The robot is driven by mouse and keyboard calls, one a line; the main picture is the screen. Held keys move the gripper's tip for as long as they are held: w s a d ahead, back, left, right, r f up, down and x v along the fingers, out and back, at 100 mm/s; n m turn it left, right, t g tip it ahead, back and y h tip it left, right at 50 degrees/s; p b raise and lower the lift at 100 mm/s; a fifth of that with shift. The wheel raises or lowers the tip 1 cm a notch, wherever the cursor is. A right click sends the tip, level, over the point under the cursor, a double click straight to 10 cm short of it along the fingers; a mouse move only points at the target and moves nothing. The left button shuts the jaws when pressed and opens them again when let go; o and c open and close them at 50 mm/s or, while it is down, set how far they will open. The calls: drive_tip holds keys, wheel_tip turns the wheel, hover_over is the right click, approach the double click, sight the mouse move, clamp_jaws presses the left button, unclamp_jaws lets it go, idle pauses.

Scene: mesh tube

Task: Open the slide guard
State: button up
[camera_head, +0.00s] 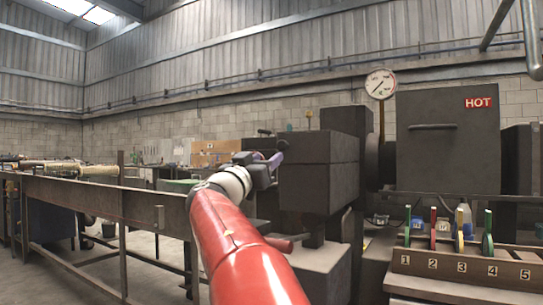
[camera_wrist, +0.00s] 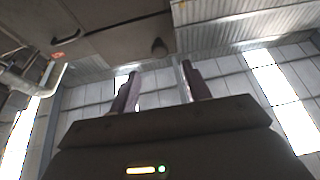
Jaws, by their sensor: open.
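No part is labelled as the slide guard, and I cannot tell for sure which one it is. A dark box-shaped housing (camera_head: 330,180) stands just right of my gripper (camera_head: 274,158) in the head view. A small dark round knob (camera_head: 282,145) shows close by my fingertips. A round knob on a dark surface also shows at the top of the wrist view (camera_wrist: 160,47), beyond the fingers. In the wrist view my gripper (camera_wrist: 160,85) is open and empty, its two purple fingers apart. Contact with the knob cannot be made out in the head view.
A dark panel (camera_head: 447,160) with a bar handle (camera_head: 433,126) and a red HOT label (camera_head: 478,103) is at right. A pressure gauge (camera_head: 380,83) stands beside it. A numbered rack (camera_head: 467,264) with coloured tools is at lower right. A long metal trough (camera_head: 100,200) runs along the left.

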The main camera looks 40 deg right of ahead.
sight(281, 145)
drive_tip(key=p+x, duration=0.3)
drive_tip(key=x, duration=0.4)
drive_tip(key=shift+r, duration=0.25)
drive_tip(key=shift+w+d, duration=0.15)
drive_tip(key=shift+d, duration=0.15)
drive_tip(key=shift+c, duration=0.5)
clamp_jaws()
